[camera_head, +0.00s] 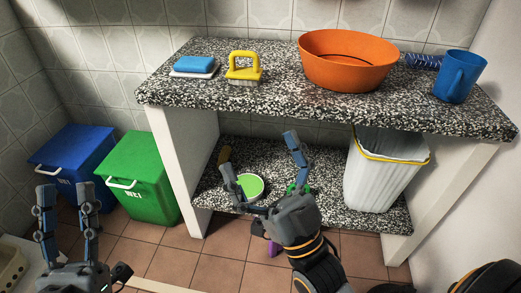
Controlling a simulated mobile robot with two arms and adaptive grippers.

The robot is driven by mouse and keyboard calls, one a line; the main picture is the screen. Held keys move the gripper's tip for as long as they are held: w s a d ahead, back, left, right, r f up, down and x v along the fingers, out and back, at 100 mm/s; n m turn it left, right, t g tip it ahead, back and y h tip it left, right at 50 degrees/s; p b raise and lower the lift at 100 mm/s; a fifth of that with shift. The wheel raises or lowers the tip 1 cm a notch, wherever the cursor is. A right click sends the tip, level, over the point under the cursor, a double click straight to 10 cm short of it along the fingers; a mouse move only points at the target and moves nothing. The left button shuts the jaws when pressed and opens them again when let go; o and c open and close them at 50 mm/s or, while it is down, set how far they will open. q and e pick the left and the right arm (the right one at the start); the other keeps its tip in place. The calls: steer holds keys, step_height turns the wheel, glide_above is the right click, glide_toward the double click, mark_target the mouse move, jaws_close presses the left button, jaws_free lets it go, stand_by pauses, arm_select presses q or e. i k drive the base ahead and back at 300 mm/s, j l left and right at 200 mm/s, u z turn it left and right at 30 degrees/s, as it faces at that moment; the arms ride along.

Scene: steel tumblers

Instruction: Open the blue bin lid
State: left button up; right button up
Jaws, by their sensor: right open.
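The blue bin (66,176) stands on the floor at the far left against the tiled wall. Its blue lid (79,144) is closed, with a white handle (52,171) at the front. My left gripper (66,188) is open and empty, its fingers pointing up in front of the blue bin and covering part of its front. I cannot tell how far it is from the handle. My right gripper (259,152) is open in front of the counter's lower shelf, well right of the bin.
A closed green bin (143,187) stands right of the blue one. A speckled counter (220,101) holds a sponge (194,65), yellow brush (244,66), orange basin (347,62) and blue mug (459,78). A white lined bin (381,180) stands on the lower shelf.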

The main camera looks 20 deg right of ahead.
mark_target(73, 147)
steer(key=k+j, duration=0.2)
steer(key=j, duration=0.9)
steer(key=i+j, duration=0.1)
steer(key=j, duration=0.65)
